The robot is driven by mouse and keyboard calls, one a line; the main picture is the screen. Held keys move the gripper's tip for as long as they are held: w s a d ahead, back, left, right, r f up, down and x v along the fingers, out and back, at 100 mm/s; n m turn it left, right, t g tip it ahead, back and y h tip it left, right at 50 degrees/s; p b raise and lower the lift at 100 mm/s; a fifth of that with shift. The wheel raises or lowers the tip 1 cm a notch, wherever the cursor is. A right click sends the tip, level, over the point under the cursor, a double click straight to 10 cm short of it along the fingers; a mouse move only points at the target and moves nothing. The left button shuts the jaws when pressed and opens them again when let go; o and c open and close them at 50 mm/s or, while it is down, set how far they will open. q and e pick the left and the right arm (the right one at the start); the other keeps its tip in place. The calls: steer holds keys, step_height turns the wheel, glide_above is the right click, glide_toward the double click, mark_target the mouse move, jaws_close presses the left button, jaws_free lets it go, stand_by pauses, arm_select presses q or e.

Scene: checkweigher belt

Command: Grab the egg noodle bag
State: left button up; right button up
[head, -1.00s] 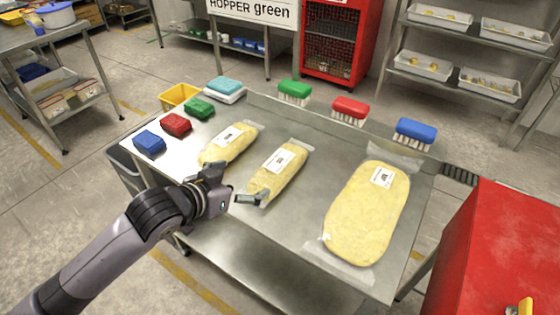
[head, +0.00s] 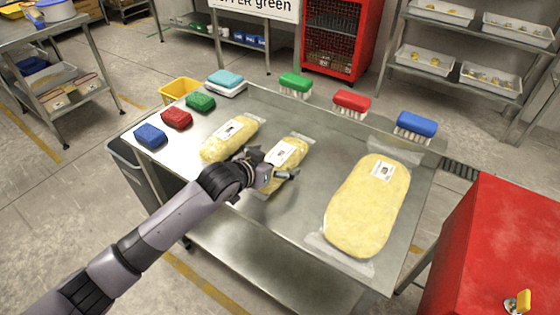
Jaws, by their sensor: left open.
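Three clear bags of yellow noodles lie on the steel table (head: 285,225). A small bag (head: 228,139) is at the left, another small bag (head: 289,155) is in the middle, and a large bag (head: 367,208) is at the right. Each has a white label; the print is too small to read, so I cannot tell which is egg noodle. My left gripper (head: 276,176) is open over the near end of the middle bag and hides part of it. I cannot tell whether it touches the bag. My right gripper is out of view.
Blue (head: 151,136), red (head: 177,118) and green (head: 201,103) pads lie at the table's left. Green (head: 295,84), red (head: 351,103) and blue (head: 415,125) brushes stand along the back edge. A red cabinet (head: 500,250) is at the right. Bare steel separates the middle and large bags.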

arm_select(q)
steer(key=shift+x, duration=1.45)
steer(key=shift+s+f, duration=0.1)
steer(key=c, duration=1.7)
steer(key=shift+c, duration=0.2)
